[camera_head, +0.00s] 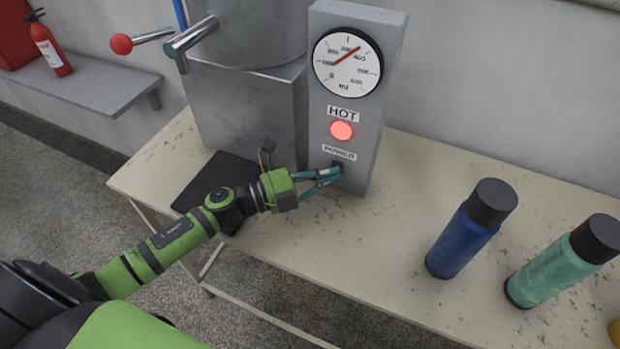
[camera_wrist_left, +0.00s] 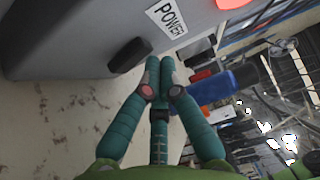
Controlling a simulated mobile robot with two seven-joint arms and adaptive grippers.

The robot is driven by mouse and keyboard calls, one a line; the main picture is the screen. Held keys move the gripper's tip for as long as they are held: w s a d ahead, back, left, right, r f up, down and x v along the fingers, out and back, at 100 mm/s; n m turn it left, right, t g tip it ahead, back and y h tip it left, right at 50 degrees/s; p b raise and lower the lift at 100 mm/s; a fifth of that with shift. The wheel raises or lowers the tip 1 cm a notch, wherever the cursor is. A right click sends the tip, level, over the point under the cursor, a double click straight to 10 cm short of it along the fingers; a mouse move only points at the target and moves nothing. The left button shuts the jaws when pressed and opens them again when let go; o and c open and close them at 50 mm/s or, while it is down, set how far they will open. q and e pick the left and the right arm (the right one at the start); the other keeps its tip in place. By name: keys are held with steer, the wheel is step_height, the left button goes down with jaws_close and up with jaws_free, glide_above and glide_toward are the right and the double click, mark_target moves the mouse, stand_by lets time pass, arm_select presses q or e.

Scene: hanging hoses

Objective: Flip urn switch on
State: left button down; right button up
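The urn's grey control panel (camera_head: 350,110) stands on the table with a dial, a HOT label, a red light (camera_head: 341,131) that looks lit, and a POWER label. The black power switch (camera_head: 337,167) is low on the panel, partly hidden by my left fingers. In the left wrist view the switch (camera_wrist_left: 130,55) juts out from the panel below the POWER label. My left gripper (camera_head: 333,174) is at the switch with its fingertips together, nothing between them. In the wrist view its fingertips (camera_wrist_left: 162,78) are close beside the switch; I cannot tell if they touch. My right gripper is out of view.
The metal urn (camera_head: 245,100) stands left of the panel, with a red-knobbed tap (camera_head: 122,44). A black mat (camera_head: 212,180) lies in front. Blue (camera_head: 470,232) and green (camera_head: 560,265) bottles stand at the right. The table (camera_head: 330,235) between panel and bottles is clear.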

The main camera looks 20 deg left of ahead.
arm_select(q)
steer(key=v, duration=1.1)
steer(key=shift+s+a, duration=0.3)
